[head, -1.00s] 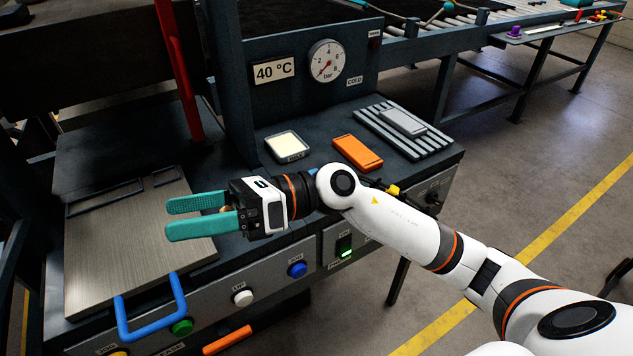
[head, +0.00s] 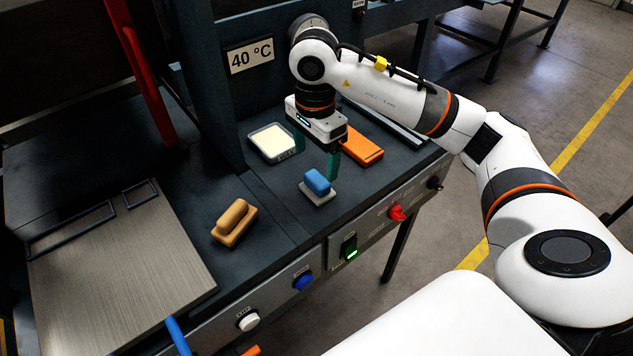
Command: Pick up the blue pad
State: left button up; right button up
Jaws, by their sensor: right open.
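The blue pad (head: 317,181) sits on a small pale grey base (head: 318,196) on the dark bench, right of the wooden-handled block. My right gripper (head: 317,157) points down just behind the blue pad in the picture. Its teal fingers are apart, with nothing seen between them. One fingertip shows close above and right of the pad; I cannot tell whether they touch. The other finger is partly hidden by the gripper body. My left gripper is not in view.
A tan wooden block with a handle (head: 234,222) lies to the left. A tray with a cream filling (head: 272,143) and an orange block (head: 361,146) lie close around my right gripper. A steel plate (head: 115,262) and red post (head: 142,75) stand at left.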

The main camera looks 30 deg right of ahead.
aim_at(317, 178)
jog(key=shift+w+f, duration=0.15)
jog(key=shift+f, duration=0.4)
jog(key=shift+w+f, duration=0.15)
jog(key=shift+f, duration=0.35)
jog(key=shift+s+d+f+p, duration=0.1)
jog(key=shift+d+f+p, duration=0.05)
jog(key=shift+f+p, duration=0.45)
jog(key=shift+d+f+p, duration=0.1)
jog(key=shift+f+p, duration=0.35)
jog(key=shift+f, duration=0.2)
notch_tip(317, 178, down, 2)
jog(key=shift+d+f+p, duration=0.1)
jog(key=shift+f+p, duration=0.05)
jog(key=shift+p, duration=0.15)
jog(key=shift+f, duration=0.35)
jog(key=c, duration=1.3)
jog(key=shift+o, duration=0.3)
notch_tip(317, 178, up, 9)
jog(key=b, duration=0.2)
jog(key=shift+b, duration=0.3)
jog(key=shift+r, duration=0.55)
jog(key=o, duration=0.6)
jog(key=shift+c, duration=0.2)
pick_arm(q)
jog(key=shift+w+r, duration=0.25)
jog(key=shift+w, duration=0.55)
pick_arm(e)
jog(key=shift+c, duration=1.4)
